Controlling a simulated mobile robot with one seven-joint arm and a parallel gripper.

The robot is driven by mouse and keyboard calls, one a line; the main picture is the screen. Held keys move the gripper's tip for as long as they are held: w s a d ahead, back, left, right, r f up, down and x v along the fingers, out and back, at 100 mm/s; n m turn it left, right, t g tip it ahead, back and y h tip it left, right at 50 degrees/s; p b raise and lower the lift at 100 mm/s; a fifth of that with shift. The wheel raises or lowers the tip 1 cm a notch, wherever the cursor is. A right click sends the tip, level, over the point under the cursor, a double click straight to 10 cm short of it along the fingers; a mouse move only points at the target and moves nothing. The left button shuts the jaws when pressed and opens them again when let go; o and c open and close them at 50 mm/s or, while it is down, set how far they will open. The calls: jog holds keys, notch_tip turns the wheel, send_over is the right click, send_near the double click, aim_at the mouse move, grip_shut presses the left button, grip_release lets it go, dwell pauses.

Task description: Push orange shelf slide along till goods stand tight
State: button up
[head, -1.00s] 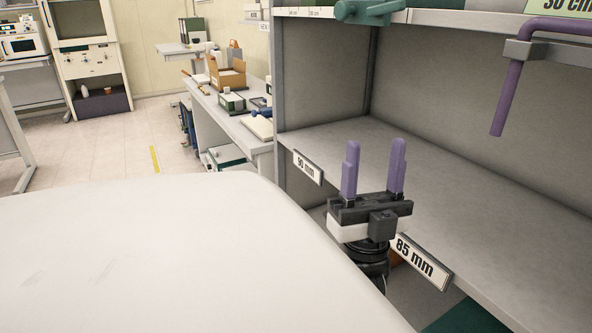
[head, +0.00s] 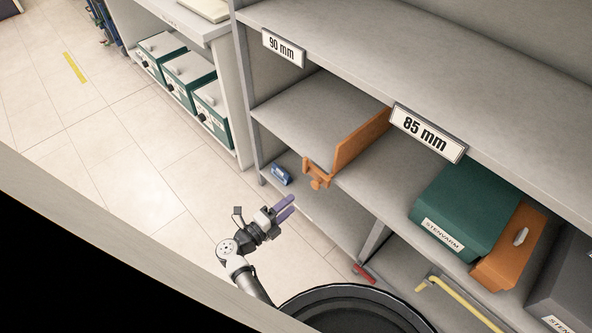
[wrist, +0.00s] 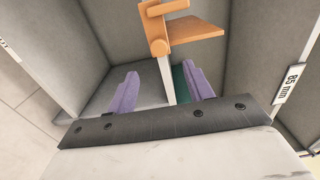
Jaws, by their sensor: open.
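The orange shelf slide (head: 360,140), an upright panel with a knobbed front end, stands on the shelf below the 85 mm label. It also shows at the top of the wrist view (wrist: 190,30). A green box (head: 465,205) stands on the same shelf to its right, with a wide bare gap between them. An orange block (head: 512,250) with a pale grip is against the green box's right side. My gripper (head: 290,206), with purple fingers, is open and empty, out in front of the shelves and lower left of the slide. It touches nothing that I can see.
A dark grey box (head: 570,285) is at the far right. A lower shelf holds a small blue item (head: 281,175), a red piece (head: 364,273) and a yellow bar (head: 465,303). The upper shelf (head: 350,50) is bare where seen. Open floor (head: 120,180) lies left.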

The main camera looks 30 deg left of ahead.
jog(key=b+x, duration=0.2)
jog(key=x, duration=1.1)
jog(key=shift+w+d+f, duration=0.1)
jog(key=shift+w+d, duration=0.1)
jog(key=shift+w, duration=0.15)
grip_shut()
